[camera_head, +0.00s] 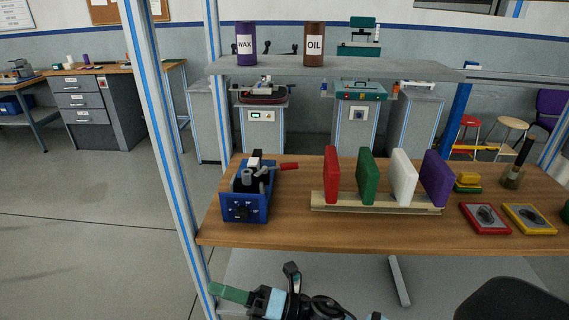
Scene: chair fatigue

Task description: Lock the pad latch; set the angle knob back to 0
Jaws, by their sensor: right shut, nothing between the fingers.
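A blue fixture (229,207) stands at the left end of the wooden table. A dark round knob (241,211) is on its front face; its pointer is too small to read. On top are black and grey parts and a lever with a red handle (289,166) that sticks out to the right, about level. I cannot tell whether this lever is the pad latch or whether it is locked. My right gripper (230,293), with green fingers, is shut and empty at the bottom, below and in front of the table edge, apart from the fixture. My left gripper is not in view.
A wooden rack (330,208) holds red, green, white and purple pads on the table (290,236). Red and yellow framed trays lie at right. A shelf (400,70) with WAX and OIL cans is above. A striped post (165,130) rises at left.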

